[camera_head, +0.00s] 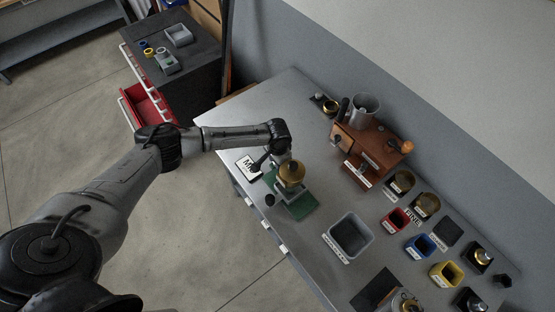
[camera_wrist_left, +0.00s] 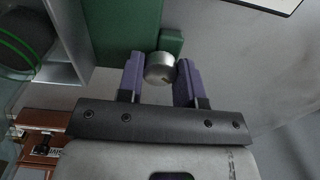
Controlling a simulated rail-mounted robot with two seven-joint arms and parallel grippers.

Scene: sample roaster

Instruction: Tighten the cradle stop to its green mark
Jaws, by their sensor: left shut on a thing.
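The cradle has a green base (camera_head: 297,207) near the front edge of the bench, with a brass drum (camera_head: 291,173) held on top. In the left wrist view the green base (camera_wrist_left: 120,25) is at the top, and a short silver knob (camera_wrist_left: 160,68), which looks like the cradle stop, sits beside a small green block. My left gripper (camera_wrist_left: 160,79) is shut on this knob, one purple finger on each side. A dark round part with bright green lines (camera_wrist_left: 22,42) shows at the upper left. I cannot make out a mark on the knob. My right gripper is not in view.
A grey bin (camera_head: 351,234) stands right of the cradle. A wooden machine (camera_head: 372,147) and small red, blue and yellow bins (camera_head: 446,274) are farther right. A white card (camera_head: 248,165) lies left of the cradle. A dark cabinet has an open red drawer (camera_head: 150,103).

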